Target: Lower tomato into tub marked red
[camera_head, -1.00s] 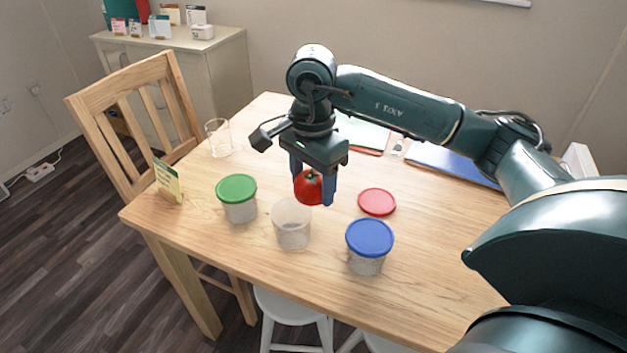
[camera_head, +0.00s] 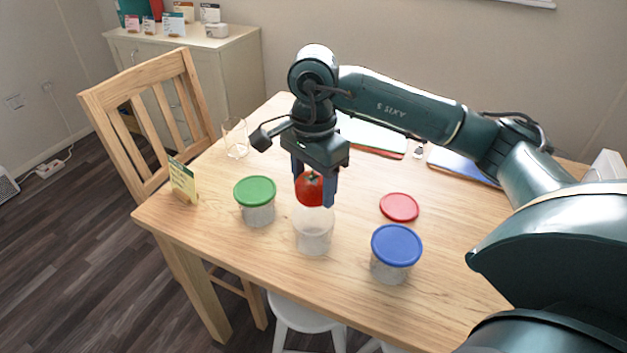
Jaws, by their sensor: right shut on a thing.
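My right gripper (camera_head: 314,190) is shut on a red tomato (camera_head: 309,192), which hangs between its fingers. The tomato appears right over the mouth of an open clear tub (camera_head: 313,238) on the table; I cannot tell whether its underside is inside the rim. A red lid (camera_head: 399,207) lies flat on the table to the right of this tub. A tub with a green lid (camera_head: 255,190) stands to the left, and a tub with a blue lid (camera_head: 397,245) stands to the right. No red mark shows on the open tub. My left gripper is not in view.
The wooden table (camera_head: 345,283) has free room at its front. A clear glass (camera_head: 236,138) and a small card (camera_head: 183,180) stand at the left. Flat boards or folders (camera_head: 372,136) lie at the back. A chair (camera_head: 150,110) stands at the left.

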